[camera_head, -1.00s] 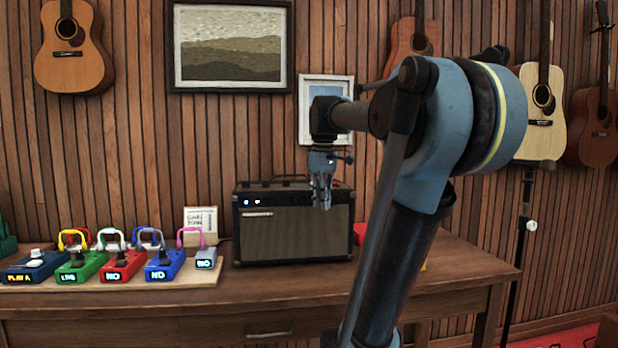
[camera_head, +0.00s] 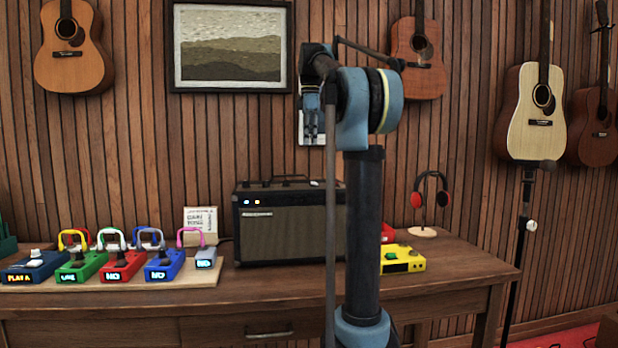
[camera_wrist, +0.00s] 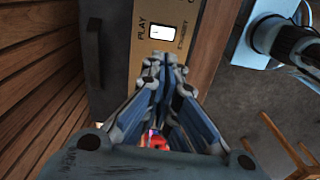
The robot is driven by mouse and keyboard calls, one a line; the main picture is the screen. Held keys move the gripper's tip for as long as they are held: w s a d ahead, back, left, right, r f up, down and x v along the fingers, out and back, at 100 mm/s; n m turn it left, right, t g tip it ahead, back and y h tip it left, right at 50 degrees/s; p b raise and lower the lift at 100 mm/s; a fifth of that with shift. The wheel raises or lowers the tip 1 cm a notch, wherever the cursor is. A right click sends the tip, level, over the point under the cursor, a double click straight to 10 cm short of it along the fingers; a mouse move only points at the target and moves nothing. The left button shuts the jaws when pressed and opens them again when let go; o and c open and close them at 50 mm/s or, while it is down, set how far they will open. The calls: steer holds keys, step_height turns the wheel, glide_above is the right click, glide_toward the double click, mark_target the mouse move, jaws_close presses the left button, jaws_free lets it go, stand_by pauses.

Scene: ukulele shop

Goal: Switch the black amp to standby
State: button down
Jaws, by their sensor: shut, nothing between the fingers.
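I cannot tell which way the switch is set.
Several coloured pedals stand on a board (camera_head: 120,282) at the left. A yellow pedal (camera_head: 402,260) and a headphone stand (camera_head: 424,232) are right of the amp. A microphone stand (camera_head: 525,240) stands beyond the table's right end.

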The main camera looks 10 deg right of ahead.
mark_target(309, 185)
steer(key=shift+w+r+n, duration=0.4)
steer(key=shift+w+r, duration=0.2)
steer(key=shift+w, duration=0.1)
steer(key=shift+f, duration=0.1)
step_height(309, 185, down, 14)
steer(key=shift+r, duration=0.1)
stand_by(0.4)
steer(key=shift+w+f, duration=0.1)
steer(key=shift+f, duration=0.25)
steer(key=shift+s+r, duration=0.15)
steer(key=shift+s, duration=0.05)
steer(key=shift+s+r, duration=0.2)
steer(key=shift+s, duration=0.4)
